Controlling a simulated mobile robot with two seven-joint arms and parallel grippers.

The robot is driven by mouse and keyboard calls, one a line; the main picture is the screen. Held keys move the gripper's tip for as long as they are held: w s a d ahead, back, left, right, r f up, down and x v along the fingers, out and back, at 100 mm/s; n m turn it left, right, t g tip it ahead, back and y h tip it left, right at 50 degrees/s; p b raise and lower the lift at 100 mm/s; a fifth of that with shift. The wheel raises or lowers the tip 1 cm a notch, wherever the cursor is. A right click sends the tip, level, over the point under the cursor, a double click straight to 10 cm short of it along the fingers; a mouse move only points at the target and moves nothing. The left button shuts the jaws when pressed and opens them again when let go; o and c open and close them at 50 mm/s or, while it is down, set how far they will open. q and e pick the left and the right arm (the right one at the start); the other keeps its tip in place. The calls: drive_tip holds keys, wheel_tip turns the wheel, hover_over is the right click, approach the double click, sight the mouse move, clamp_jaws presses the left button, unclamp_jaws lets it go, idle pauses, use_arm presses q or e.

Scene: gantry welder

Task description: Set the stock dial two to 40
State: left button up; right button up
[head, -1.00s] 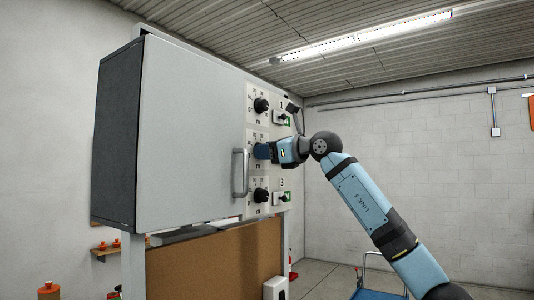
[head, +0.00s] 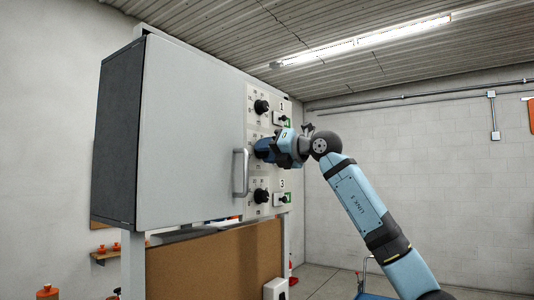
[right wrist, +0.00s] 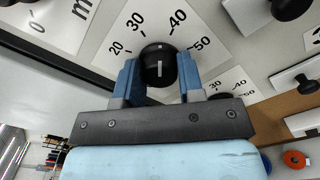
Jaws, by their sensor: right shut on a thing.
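Stock dial two is a round black knob (right wrist: 158,64) with a white line, seen in the right wrist view. Its printed scale plate (right wrist: 156,20) shows 20, 30, 40 and 50 around the knob. The white line points up in that view, between 30 and 40. My right gripper (right wrist: 158,76) is shut on the knob, with one blue finger on each side of it. In the head view the right gripper (head: 264,149) covers the middle dial of the panel. My left gripper is not in view.
A grey cabinet door with a bar handle (head: 240,173) stands left of the dials. The top dial (head: 261,106) and bottom dial (head: 261,196) are close above and below. The floor and wall at right look mostly clear.

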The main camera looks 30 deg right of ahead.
drive_tip(key=shift+r+m, duration=0.1)
drive_tip(key=shift+m, duration=1.5)
drive_tip(key=o, duration=0.9)
drive_tip(key=b+v, duration=0.3)
drive_tip(key=v, duration=1.1)
drive_tip(key=shift+w+b, duration=0.1)
drive_tip(key=shift+b, duration=0.25)
